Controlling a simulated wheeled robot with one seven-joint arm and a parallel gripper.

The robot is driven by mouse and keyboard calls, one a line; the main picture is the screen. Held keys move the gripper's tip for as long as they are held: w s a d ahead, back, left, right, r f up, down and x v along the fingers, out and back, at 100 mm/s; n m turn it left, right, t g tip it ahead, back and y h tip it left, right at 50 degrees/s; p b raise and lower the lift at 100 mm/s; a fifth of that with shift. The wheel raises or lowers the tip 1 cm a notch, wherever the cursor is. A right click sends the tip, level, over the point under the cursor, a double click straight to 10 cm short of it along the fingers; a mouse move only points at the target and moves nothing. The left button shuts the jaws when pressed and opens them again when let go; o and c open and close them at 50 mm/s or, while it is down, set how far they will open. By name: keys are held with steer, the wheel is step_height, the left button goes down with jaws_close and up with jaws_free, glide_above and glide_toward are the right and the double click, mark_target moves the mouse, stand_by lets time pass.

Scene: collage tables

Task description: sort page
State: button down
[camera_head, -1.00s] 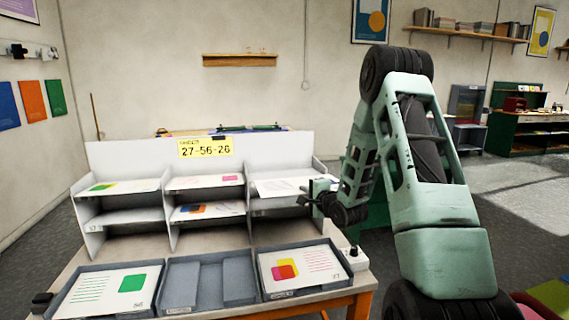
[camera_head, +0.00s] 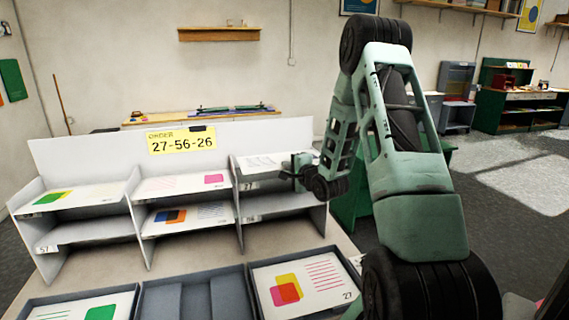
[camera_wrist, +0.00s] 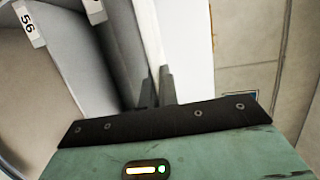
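A white page with grey sketching (camera_head: 262,161) lies on the top right shelf of the grey sorting rack (camera_head: 95,148). My gripper (camera_head: 294,166) is at the right front of this shelf, beside the page. In the wrist view my two fingers (camera_wrist: 158,88) stand close together with a pale edge running between them; whether they grip the page is unclear. A yellow order card (camera_head: 181,141) reads 27-56-26. A page marked 27 (camera_head: 322,290), with yellow and pink squares, lies in the right tray. A page with a green square (camera_head: 62,311) lies in the left tray.
The middle tray (camera_head: 185,300) looks empty. Other shelves hold a green-print page (camera_head: 85,194), a pink-print page (camera_head: 180,184) and a blue-orange page (camera_head: 190,215). A shelf label 56 (camera_wrist: 33,28) shows in the wrist view. A bench stands behind the rack.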

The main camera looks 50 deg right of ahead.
steer(key=shift+s+a+r, duration=0.15)
steer(key=shift+s+a, duration=0.1)
steer(key=shift+s, duration=0.1)
steer(key=f+b, duration=0.2)
steer(key=f, duration=0.1)
steer(key=f+b, duration=0.2)
steer(key=shift+s+a+f, duration=0.1)
steer(key=shift+s+a, duration=0.1)
steer(key=shift+s, duration=0.2)
steer(key=c, duration=1.6)
jaws_free()
